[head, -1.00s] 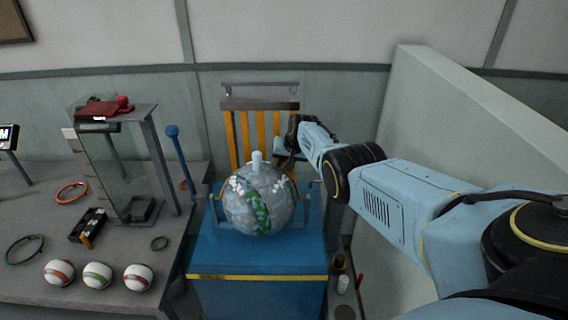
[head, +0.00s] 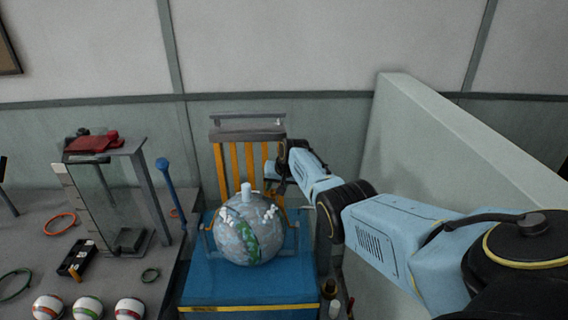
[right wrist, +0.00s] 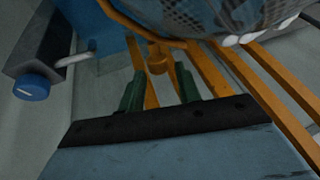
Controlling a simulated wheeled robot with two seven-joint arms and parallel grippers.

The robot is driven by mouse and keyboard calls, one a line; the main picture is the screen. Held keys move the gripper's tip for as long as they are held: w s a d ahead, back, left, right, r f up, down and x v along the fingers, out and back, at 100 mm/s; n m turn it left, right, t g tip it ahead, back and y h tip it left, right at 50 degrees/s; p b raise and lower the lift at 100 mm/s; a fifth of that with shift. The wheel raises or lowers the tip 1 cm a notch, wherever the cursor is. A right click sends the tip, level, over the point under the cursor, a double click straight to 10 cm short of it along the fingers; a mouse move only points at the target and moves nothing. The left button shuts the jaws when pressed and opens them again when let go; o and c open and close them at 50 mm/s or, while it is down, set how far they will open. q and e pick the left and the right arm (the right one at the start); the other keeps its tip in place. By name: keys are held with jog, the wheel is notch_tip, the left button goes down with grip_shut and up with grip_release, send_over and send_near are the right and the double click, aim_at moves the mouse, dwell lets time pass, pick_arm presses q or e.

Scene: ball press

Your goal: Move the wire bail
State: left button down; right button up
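The wire bail appears to be the orange bent rod (right wrist: 128,22) in the right wrist view, curving beside the ball with an orange knob (right wrist: 158,58) on it. The mottled grey-blue ball (head: 240,240) with a green patch and white peg on top sits on the blue press (head: 225,285). It also shows at the top of the right wrist view (right wrist: 215,18). My right gripper (head: 276,182) is behind and right of the ball. Its green fingers (right wrist: 160,90) are apart, with the knob in line between their tips; contact cannot be told. My left gripper is out of view.
Orange slats (head: 234,165) under a grey bar (head: 247,133) stand behind the ball. A pale partition (head: 430,140) lies right of my arm. The grey bench (head: 110,270) at left holds a clear-sided stand (head: 110,200), rings and striped balls (head: 88,307).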

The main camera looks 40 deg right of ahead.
jog(key=p+v, duration=0.3)
jog(key=v, duration=0.7)
dwell(0.5)
